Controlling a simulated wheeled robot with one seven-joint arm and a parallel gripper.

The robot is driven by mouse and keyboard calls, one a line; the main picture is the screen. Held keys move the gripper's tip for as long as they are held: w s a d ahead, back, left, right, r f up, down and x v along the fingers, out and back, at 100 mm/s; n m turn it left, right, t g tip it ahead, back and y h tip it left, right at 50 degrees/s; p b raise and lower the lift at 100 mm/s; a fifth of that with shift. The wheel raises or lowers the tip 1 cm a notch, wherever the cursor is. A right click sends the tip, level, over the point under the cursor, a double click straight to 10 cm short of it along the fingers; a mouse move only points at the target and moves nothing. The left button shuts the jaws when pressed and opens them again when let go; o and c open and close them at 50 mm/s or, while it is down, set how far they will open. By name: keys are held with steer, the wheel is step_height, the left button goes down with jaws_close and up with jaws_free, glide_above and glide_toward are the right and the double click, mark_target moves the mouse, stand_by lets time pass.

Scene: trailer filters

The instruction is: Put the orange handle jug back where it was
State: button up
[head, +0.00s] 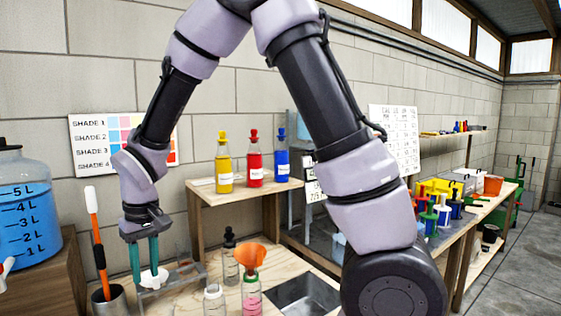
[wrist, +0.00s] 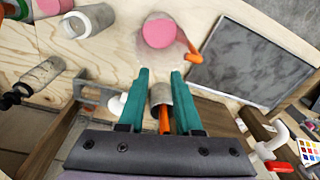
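A clear jug (wrist: 172,62) with pink contents and an orange handle (wrist: 190,50) stands on the wooden bench in the wrist view, beyond my fingertips. I cannot make it out in the head view. My gripper (head: 145,240) hangs with its teal fingers down at the left end of the bench. In the wrist view my gripper (wrist: 163,78) is open, its fingers apart and clear of the jug. A metal cup (wrist: 159,93) with an orange stick shows between the fingers, apparently below them.
An orange funnel (head: 250,257) sits on a pink bottle, beside other small bottles. A metal cup (head: 108,300) holding an orange-handled tool stands left of my gripper. Coloured bottles (head: 254,172) stand on a raised shelf.

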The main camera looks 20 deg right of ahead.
steer(key=w+d+r+m+t+y, duration=0.2)
steer(key=d+r+m, duration=0.3)
steer(key=d+r, duration=1.2)
steer(key=s+d+r+m+t, duration=0.2)
steer(key=s+d+r, duration=0.1)
steer(key=d, duration=0.4)
steer(key=s+d+r+m+t, duration=0.2)
steer(key=s+d+r+m, duration=0.1)
steer(key=s+d, duration=0.3)
steer(key=shift+d+r+t+h, duration=0.3)
steer(key=shift+d+r+h, duration=0.1)
steer(key=shift+d+r, duration=0.25)
